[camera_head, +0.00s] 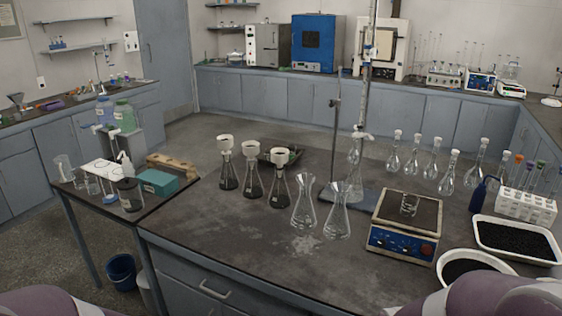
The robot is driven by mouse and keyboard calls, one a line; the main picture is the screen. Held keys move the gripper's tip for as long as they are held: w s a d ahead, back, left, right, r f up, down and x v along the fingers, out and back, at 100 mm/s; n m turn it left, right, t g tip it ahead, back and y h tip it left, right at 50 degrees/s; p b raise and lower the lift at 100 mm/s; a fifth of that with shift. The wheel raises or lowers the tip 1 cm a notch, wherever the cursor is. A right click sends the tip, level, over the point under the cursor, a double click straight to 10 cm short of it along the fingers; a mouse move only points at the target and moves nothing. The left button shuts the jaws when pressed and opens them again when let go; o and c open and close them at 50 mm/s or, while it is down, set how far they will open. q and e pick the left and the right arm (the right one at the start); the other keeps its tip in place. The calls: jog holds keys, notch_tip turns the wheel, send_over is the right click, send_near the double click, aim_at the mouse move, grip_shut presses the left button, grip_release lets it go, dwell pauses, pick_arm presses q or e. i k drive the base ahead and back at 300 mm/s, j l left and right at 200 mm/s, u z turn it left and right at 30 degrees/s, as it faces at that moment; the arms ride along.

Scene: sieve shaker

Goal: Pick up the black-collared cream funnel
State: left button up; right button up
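Three pale cream funnels sit upright in the necks of three dark conical flasks, in a row left of the bench's middle: a left funnel (225,143), a middle funnel (250,149) and a right funnel (279,157). The flasks stand below them: left flask (228,180), middle flask (252,186), right flask (279,192). The collars where funnels meet necks are too small for me to tell their colours, so I cannot tell which is black. Neither gripper is in view; only parts of my arms show at the bottom corners.
Two clear conical flasks (304,206) stand right of the funnels, near a retort stand (335,130) and tall burette. A blue hotplate (403,243), white trays of black granules (514,226) and several volumetric flasks (433,160) are further right. The bench's front left (215,230) is clear.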

aim_at(279, 156)
jog(key=i+j, duration=0.3)
jog(key=i+j+z, duration=0.15)
jog(key=i+j, duration=0.35)
jog(key=j, duration=0.25)
jog(key=i+j+z, duration=0.1)
jog(key=i+j, duration=0.15)
jog(key=i+j+z, duration=0.1)
jog(key=i+j, duration=0.15)
jog(key=j, duration=0.2)
jog(key=i+j, duration=0.25)
jog(key=j, duration=0.2)
jog(key=i+j+z, duration=0.1)
jog(key=j, duration=0.3)
jog(key=i+j+z, duration=0.1)
jog(key=i+j, duration=0.25)
